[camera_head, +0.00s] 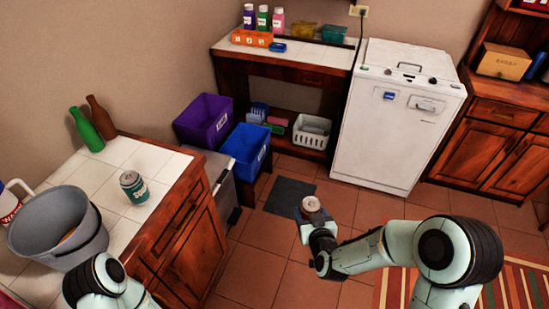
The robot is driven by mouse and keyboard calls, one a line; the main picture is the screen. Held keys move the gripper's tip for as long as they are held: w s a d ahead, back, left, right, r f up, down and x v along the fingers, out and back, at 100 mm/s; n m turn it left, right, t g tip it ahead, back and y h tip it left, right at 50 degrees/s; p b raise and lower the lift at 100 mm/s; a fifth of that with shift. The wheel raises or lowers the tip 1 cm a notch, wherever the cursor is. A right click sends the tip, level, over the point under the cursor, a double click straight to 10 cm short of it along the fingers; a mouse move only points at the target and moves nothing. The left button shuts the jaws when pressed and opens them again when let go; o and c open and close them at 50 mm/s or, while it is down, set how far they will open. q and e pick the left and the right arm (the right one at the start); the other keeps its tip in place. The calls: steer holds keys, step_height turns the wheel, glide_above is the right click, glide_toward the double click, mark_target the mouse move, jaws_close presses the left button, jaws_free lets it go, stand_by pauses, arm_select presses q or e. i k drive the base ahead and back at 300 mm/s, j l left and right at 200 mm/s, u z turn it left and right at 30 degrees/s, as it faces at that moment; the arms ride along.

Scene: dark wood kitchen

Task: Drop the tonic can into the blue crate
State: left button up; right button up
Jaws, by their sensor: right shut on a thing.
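My right gripper (308,219) is shut on a can (311,203), which it holds upright above the floor. The can's silver top and a reddish side show; its label cannot be read, so I cannot tell if it is the tonic can. The blue crate (246,148) stands beyond the left counter, behind and to the left of the held can, clearly apart from it. A second can (133,187), teal with a pale band, stands on the tiled counter. My left arm shows at the bottom left, but its gripper is out of view.
A purple crate (203,120) stands beside the blue one, at its left. The tiled counter (150,160) bears a grey bucket (60,228) and green (86,130) and brown bottles. A white appliance (392,115) stands behind. A dark mat (289,195) lies on open floor.

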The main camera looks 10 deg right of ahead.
mark_target(249, 161)
steer(key=i+l+u, duration=0.25)
steer(key=i+l, duration=0.15)
steer(key=i, duration=0.25)
steer(key=i+l+u, duration=0.2)
steer(key=i+l, duration=0.35)
steer(key=i+l+u, duration=0.25)
steer(key=i+l, duration=0.35)
steer(key=i+l+u, duration=0.25)
steer(key=i+l, duration=0.3)
steer(key=l, duration=0.2)
